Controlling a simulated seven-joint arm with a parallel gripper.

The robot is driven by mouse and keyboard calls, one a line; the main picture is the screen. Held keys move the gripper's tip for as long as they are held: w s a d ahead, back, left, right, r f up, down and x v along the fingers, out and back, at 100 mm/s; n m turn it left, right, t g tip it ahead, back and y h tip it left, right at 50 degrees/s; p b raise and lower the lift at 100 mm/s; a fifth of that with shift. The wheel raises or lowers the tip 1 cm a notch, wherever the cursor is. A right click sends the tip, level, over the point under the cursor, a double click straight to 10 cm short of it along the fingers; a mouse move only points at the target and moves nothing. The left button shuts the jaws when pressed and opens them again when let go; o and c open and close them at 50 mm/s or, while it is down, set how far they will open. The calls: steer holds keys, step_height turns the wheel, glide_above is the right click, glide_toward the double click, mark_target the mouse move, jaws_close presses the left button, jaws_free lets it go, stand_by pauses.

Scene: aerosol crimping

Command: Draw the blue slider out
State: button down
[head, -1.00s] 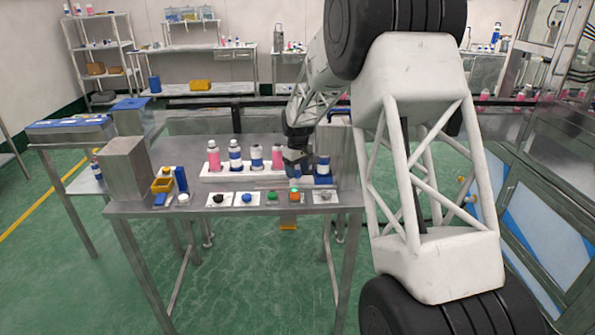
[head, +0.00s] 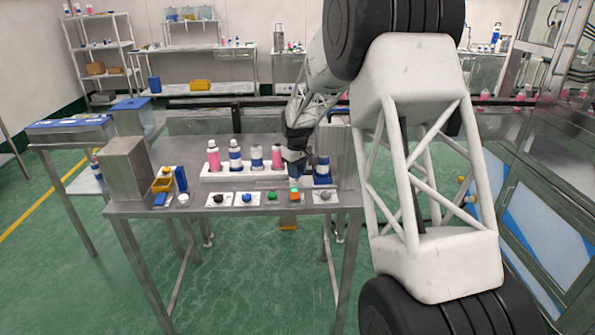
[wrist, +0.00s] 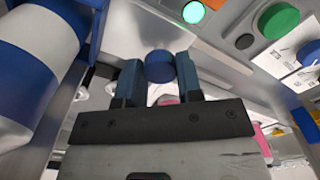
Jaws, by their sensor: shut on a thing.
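The blue slider's round knob (wrist: 160,66) shows in the wrist view between the two dark blue fingers of my gripper (wrist: 158,78). The fingers are closed on its sides. The knob sits against a grey metal surface; the rest of the slider is hidden. In the head view my gripper (head: 295,168) is low over the right part of the steel table (head: 130,208), behind the row of buttons, and hides the knob.
A blue-and-white can (head: 322,170) stands close to the right of my gripper. Pink and white bottles (head: 214,160) stand in a white rack to the left. Colored buttons (head: 247,198) line the front edge. A lit green lamp (wrist: 193,12) is near my gripper.

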steer(key=shift+a+r, duration=0.1)
steer(key=shift+a, duration=6.05)
steer(key=c, duration=1)
jaws_free()
steer(key=shift+a, duration=0.15)
steer(key=shift+o, duration=1.1)
step_height(320, 180, up, 8)
